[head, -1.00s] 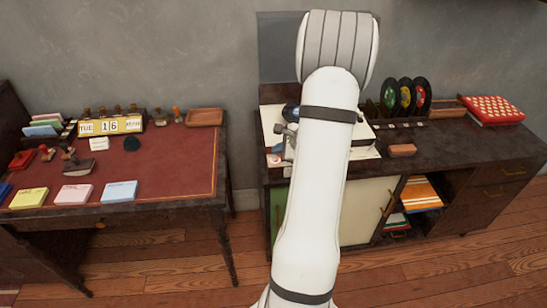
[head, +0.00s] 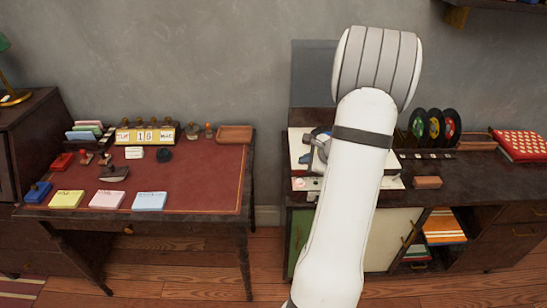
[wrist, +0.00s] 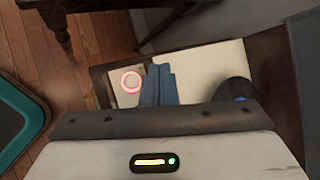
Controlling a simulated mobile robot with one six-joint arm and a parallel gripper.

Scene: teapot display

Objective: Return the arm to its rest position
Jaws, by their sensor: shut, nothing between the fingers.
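My arm crosses the head view from bottom to top, in front of the right cabinet. My gripper (wrist: 158,85) shows in the wrist view as two blue-grey fingers shut together, with nothing between them. Below the fingers in that view is a pale box top with a red-ringed round spot (wrist: 130,82). In the head view the arm hides most of the white-topped box (head: 299,146) on the cabinet, and the gripper is mostly hidden there too.
The dark cabinet (head: 470,180) holds several upright records (head: 435,127) and a red patterned box (head: 520,145). The red-topped desk (head: 200,180) at left carries a calendar (head: 145,136), stamps and note pads. Open floor (head: 190,270) lies in front.

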